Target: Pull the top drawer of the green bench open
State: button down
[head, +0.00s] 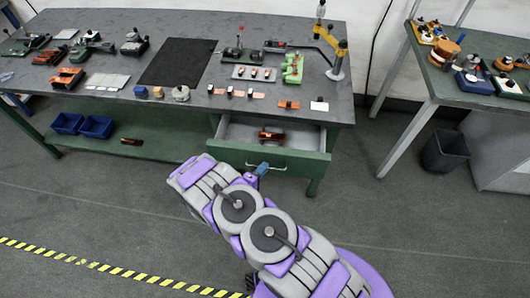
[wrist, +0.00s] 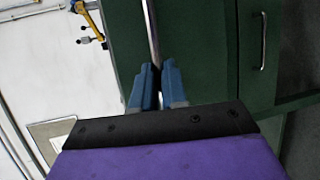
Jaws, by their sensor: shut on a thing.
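The green bench (head: 125,90) has a dark grey worktop. Its top drawer (head: 300,160) stands pulled out at the right, with its pale inside and an orange-and-black object in view. The metal drawer handle (head: 278,168) is on the green front; it also shows in the wrist view as a thin bar (wrist: 151,30). My gripper (head: 257,172) is at the handle, and its blue fingers (wrist: 152,78) are shut around the bar in the wrist view. My arm hides part of the bench below the drawer.
A second handle (wrist: 263,42) shows on the green front in the wrist view. Tools and small parts stand on the worktop. Blue bins (head: 97,127) sit on the lower shelf at left. A bin (head: 445,150) and another table (head: 470,85) are at right. The front floor is clear.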

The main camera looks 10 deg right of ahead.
jog(key=s+a, duration=0.2)
jog(key=s, duration=0.5)
jog(key=shift+a+f, duration=0.15)
jog(key=shift+a, duration=0.05)
jog(key=shift+s, duration=0.1)
jog(key=c, duration=1.2)
grip_release()
jog(key=shift+o, duration=0.2)
jog(key=p+v, duration=0.1)
jog(key=v, duration=1.6)
jog(key=shift+a+p, duration=0.25)
jog(key=shift+p, duration=0.05)
